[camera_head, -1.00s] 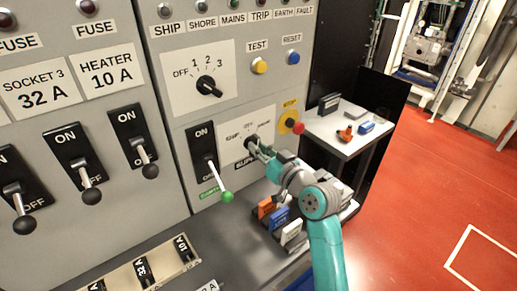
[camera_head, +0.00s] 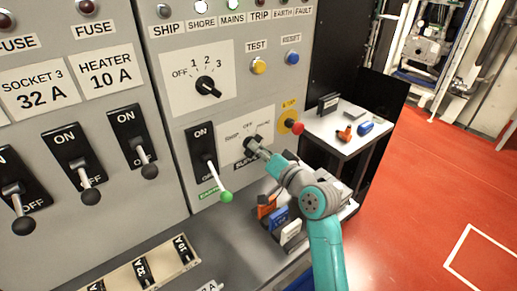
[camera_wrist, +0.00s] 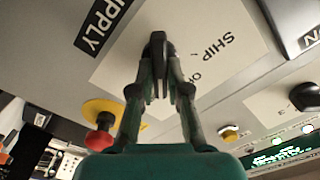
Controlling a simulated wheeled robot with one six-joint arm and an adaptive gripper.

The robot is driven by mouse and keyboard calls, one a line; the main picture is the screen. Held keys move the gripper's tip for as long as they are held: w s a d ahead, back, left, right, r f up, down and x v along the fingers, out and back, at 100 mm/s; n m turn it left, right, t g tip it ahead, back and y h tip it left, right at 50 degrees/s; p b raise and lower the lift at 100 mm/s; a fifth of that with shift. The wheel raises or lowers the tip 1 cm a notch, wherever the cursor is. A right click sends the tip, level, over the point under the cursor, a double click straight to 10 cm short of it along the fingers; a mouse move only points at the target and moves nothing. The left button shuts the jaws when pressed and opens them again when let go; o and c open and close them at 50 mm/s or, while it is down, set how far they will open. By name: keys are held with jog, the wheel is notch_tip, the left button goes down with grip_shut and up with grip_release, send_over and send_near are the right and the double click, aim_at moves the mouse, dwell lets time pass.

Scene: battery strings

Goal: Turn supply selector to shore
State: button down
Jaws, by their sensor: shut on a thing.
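The supply selector is a black knob on a white plate (camera_head: 236,151) marked SHIP, OFF and a third word too small to read, on the grey panel. My gripper (camera_head: 256,149) reaches it from the lower right and covers most of the knob. In the wrist view my gripper (camera_wrist: 158,75) is shut on the black selector knob (camera_wrist: 157,47), one finger on each side. The plate shows there with SHIP and part of OFF, turned in the picture. The mark that the knob points to is hidden by the gripper.
A lever with a green tip (camera_head: 226,196) hangs close left of my gripper. A red stop button (camera_head: 298,128) on yellow is close right. The SHORE lamp (camera_head: 202,6) and MAINS lamp (camera_head: 233,4) look lit.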

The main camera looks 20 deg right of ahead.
dwell(0.4)
jog(key=c, duration=1.1)
grip_release()
jog(key=shift+c, duration=0.2)
jog(key=v, duration=1.2)
